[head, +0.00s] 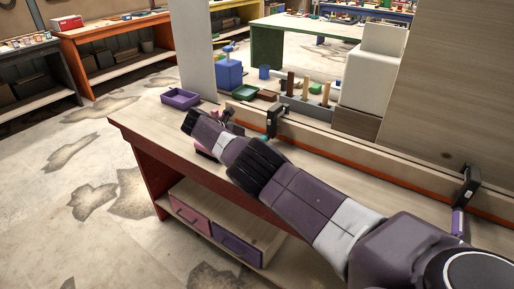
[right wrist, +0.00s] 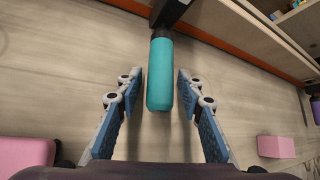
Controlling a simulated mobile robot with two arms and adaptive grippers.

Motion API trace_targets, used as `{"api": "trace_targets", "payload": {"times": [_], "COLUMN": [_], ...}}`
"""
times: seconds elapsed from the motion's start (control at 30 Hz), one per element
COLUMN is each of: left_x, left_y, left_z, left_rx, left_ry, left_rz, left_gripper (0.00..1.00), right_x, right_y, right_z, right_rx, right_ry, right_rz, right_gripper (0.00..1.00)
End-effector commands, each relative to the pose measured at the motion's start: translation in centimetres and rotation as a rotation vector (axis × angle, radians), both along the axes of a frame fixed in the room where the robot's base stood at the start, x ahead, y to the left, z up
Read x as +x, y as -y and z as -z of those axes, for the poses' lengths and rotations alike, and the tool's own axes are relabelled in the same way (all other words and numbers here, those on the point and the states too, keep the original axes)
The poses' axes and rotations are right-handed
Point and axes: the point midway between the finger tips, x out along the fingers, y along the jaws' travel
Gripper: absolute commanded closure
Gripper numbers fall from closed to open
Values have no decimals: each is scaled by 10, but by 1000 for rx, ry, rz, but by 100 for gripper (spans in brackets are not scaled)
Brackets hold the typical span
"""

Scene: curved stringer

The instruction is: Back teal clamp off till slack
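The teal clamp's handle (right wrist: 160,75) is a rounded teal cylinder in the right wrist view, hanging from a dark clamp body (right wrist: 170,12). In the head view the black clamp (head: 275,121) sits on the long wooden strip (head: 350,160), and only a sliver of teal shows below it. My right gripper (right wrist: 160,78) is open, with a blue-padded finger on each side of the handle and a gap on both sides. In the head view my right forearm and wrist mostly hide this gripper. My left gripper is in neither view.
A second black clamp (head: 466,186) with a purple handle stands farther right on the strip. Pink blocks (right wrist: 276,147) lie on the bench to either side of my gripper. A purple tray (head: 180,99) is at the bench's far left end. A tool rack (head: 308,105) stands behind the strip.

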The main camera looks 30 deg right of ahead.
Motion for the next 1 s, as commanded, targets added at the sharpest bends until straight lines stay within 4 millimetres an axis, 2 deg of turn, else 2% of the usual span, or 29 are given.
{"api": "trace_targets", "payload": {"times": [0.3,0.47,0.63,0.8,1.0], "left_x": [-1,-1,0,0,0], "left_y": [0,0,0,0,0], "left_z": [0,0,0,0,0], "left_rx": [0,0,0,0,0], "left_ry": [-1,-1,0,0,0], "left_rz": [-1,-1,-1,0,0], "left_gripper": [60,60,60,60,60], "right_x": [1,2,2,2,1], "right_y": [-1,-8,-25,-57,-82], "right_z": [-2,-8,-22,-49,-70], "right_rx": [-1,-2,-1,0,0], "right_ry": [4,4,5,5,3], "right_rz": [-1,-3,-4,-5,-2], "right_gripper": [62,62,62,62,62]}}
